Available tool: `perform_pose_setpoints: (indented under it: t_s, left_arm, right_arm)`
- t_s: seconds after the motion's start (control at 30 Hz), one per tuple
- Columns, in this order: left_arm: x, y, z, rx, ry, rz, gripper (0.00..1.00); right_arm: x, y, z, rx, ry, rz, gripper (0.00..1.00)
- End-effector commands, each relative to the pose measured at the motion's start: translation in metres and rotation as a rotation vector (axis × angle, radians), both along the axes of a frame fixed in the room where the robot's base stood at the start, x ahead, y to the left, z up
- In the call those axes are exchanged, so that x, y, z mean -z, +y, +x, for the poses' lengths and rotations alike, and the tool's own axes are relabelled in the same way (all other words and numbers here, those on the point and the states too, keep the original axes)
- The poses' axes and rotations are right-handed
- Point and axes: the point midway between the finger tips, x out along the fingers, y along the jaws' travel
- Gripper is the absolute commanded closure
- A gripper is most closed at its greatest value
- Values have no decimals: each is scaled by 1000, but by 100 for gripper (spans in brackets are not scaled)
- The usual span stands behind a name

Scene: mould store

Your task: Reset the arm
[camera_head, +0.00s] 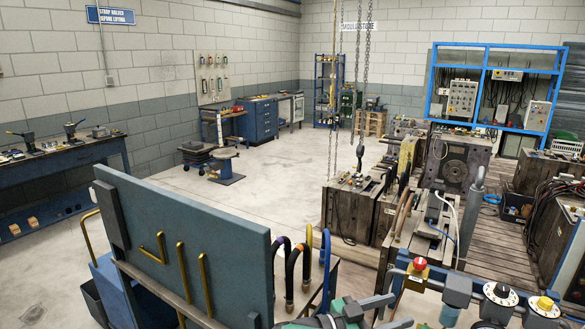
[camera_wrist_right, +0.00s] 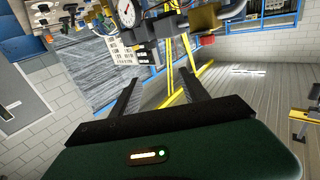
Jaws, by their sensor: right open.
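My right gripper (camera_head: 400,309) shows at the bottom edge of the head view, with a green body and grey fingers pointing right. Its lower part is cut off by the frame edge. In the right wrist view its two dark fingers (camera_wrist_right: 158,78) stand wide apart with nothing between them, above the dark green gripper body. The gripper is open and empty. My left gripper is not in view. The rest of the right arm is hidden.
A grey-blue panel (camera_head: 205,244) with yellow handles stands close at the left. Chains (camera_head: 366,65) hang mid-view.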

Motion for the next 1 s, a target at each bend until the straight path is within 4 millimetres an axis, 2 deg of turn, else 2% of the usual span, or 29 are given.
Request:
perform_pose_setpoints:
  t_s: [0.2,0.4,0.53,0.63,0.67,0.73,0.77,0.8,0.87,0.9,1.0]
  left_arm:
    - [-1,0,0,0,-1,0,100]
    - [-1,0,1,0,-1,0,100]
    - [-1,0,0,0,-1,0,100]
    - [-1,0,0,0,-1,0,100]
    - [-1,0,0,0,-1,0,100]
    - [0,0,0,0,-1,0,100]
    - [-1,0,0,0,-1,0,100]
    - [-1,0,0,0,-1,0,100]
    - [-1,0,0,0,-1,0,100]
    - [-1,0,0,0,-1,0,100]
    - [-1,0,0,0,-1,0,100]
  right_arm:
    - [-10,-6,36,-207,-55,36,47]
    - [-17,0,72,-484,-70,98,47]
    - [-10,15,85,-707,-21,171,47]
    - [10,34,81,-903,84,264,47]
    - [20,40,73,-966,135,302,47]
    - [53,53,39,-1096,300,414,47]
    - [71,57,17,-1139,389,468,47]
    - [92,59,-14,-1176,501,534,47]
    - [118,57,-62,-1196,661,619,47]
    - [134,53,-93,-1194,759,668,47]
    - [159,39,-161,-1158,963,761,47]
